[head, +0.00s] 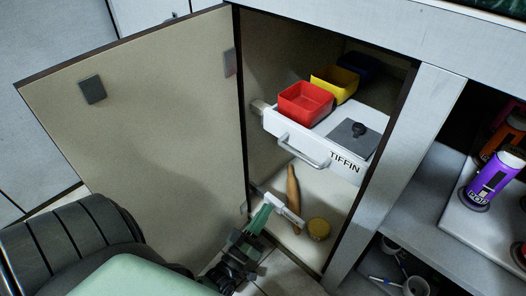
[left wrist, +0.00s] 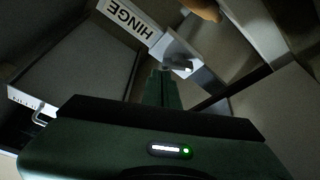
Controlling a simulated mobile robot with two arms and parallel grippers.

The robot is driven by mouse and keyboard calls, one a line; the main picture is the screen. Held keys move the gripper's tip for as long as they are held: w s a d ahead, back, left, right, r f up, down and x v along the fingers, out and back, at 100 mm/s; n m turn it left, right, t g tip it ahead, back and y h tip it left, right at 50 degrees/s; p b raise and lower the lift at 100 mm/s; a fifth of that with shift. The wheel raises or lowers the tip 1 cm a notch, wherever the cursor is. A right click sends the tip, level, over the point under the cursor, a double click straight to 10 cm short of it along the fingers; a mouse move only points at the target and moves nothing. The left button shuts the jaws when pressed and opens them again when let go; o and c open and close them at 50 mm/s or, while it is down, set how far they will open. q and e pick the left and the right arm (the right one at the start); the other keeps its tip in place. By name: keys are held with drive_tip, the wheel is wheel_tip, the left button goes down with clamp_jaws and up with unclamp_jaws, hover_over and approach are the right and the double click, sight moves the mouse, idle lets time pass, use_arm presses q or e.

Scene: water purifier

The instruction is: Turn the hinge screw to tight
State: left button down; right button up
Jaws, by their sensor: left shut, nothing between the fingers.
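The hinge (head: 284,208) is a pale plate low at the hinge edge of the open cabinet door. In the left wrist view it carries a white HINGE label (left wrist: 127,20) and a small grey screw knob (left wrist: 178,65) on its pale block. My left gripper (head: 265,212) is shut and empty, with its green fingers pointing at the hinge. In the left wrist view its fingertips (left wrist: 164,72) are just beside the screw knob; I cannot tell whether they touch. The screw is too small to make out in the head view. My right gripper is in neither view.
The cabinet door (head: 150,120) stands open at left. A pulled-out TIFFIN drawer (head: 341,163) holds red, yellow and blue boxes and hangs above the hinge. A wooden rolling pin (head: 293,187) and a round yellowish item (head: 319,229) are on the cabinet floor close by.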

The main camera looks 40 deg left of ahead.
use_arm(q)
drive_tip(key=m, duration=0.1)
drive_tip(key=m+h, duration=0.1)
drive_tip(key=m, duration=0.1)
drive_tip(key=m+h, duration=0.1)
drive_tip(key=shift+d+f+m+t, duration=0.3)
drive_tip(key=shift+m+t, duration=0.1)
drive_tip(key=shift+p, duration=0.3)
